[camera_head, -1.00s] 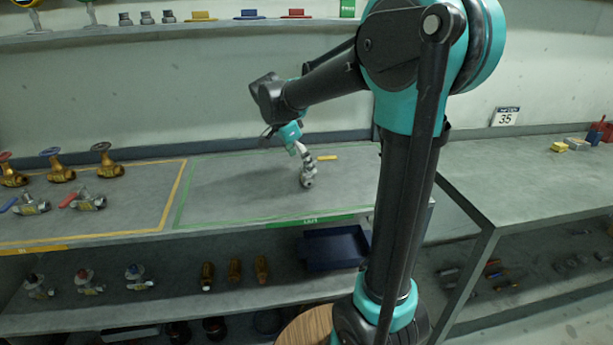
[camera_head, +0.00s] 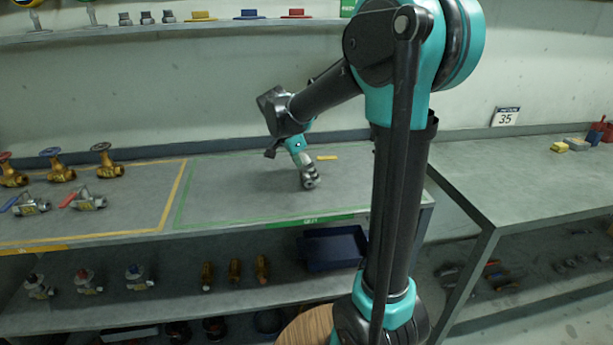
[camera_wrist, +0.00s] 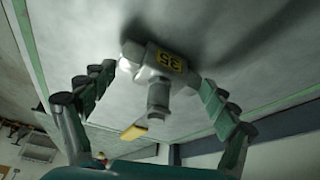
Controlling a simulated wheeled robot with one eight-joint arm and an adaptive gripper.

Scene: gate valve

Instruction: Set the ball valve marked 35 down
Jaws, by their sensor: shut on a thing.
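The grey metal ball valve (camera_head: 309,179) is at the green-outlined area (camera_head: 240,190) of the counter. In the wrist view the valve (camera_wrist: 150,62) shows a yellow label reading 35, with its stem toward me. My gripper (camera_head: 304,168) reaches down to it from above; in the wrist view its fingers (camera_wrist: 155,78) stand on either side, shut on the valve. The valve is very low over the counter; I cannot tell whether it touches. A flat yellow piece (camera_head: 327,157) shows behind it; I cannot tell whether it is attached to the valve.
A yellow-outlined area on the left holds several brass gate valves (camera_head: 60,170) and grey valves with blue and red levers (camera_head: 88,200). A blue tray (camera_head: 335,247) is on the shelf below. A sign reading 35 (camera_head: 506,117) stands above the right counter. The green area is otherwise mostly clear.

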